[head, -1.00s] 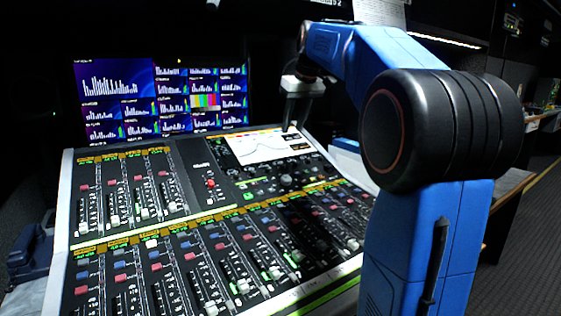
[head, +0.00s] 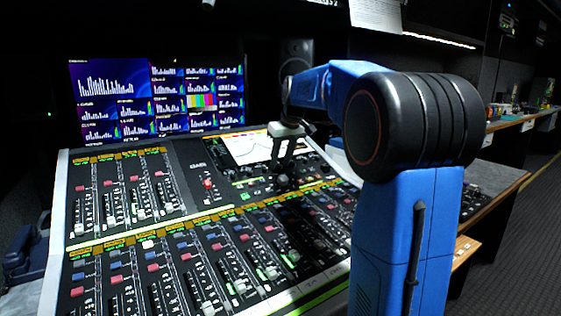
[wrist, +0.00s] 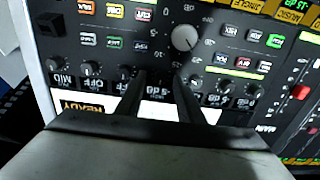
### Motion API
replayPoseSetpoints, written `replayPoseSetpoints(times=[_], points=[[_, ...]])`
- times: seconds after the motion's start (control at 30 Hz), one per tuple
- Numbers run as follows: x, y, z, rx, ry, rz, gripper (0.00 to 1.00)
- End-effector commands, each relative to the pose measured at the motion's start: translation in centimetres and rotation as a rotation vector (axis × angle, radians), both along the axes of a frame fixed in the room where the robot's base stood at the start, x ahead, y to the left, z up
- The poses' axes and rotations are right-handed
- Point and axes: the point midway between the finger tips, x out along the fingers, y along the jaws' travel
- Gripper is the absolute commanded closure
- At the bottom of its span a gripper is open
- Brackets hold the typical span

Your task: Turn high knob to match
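My gripper (wrist: 160,76) is open, its two dark fingers parted over the console panel with nothing held between them. In the head view my gripper (head: 283,165) hangs above the panel's upper right part, in front of the curve screen. In the wrist view a large grey knob (wrist: 184,37) with a pale pointer lies just beyond the fingertips, inside a ring of scale marks. Small knobs sit in a row, including one at the left (wrist: 88,68) and one at the right (wrist: 225,87). The labels appear upside down, and I cannot tell which knob is high.
The sloped mixing console (head: 62,190) has several faders and coloured buttons. A curve screen (head: 245,147) is set into it, and a wall of meters (head: 110,88) stands behind. Lit buttons (wrist: 115,11) lie around the large knob. A side counter (head: 525,118) runs along the right.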

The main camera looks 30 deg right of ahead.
Motion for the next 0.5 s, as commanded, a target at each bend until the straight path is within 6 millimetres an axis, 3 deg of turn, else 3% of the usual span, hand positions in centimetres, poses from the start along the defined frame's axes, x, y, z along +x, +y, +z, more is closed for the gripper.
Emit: replayPoseSetpoints(times=[0.3, 0.43, 0.5], points=[[0.09, 0.02, -0.22, 0.0, 0.0, 0.0, 0.66], [0.09, 0.02, -0.21, 0.0, 0.0, 0.0, 0.95], [0.08, 0.01, -0.2, 0.0, 0.0, 0.0, 1.0]])
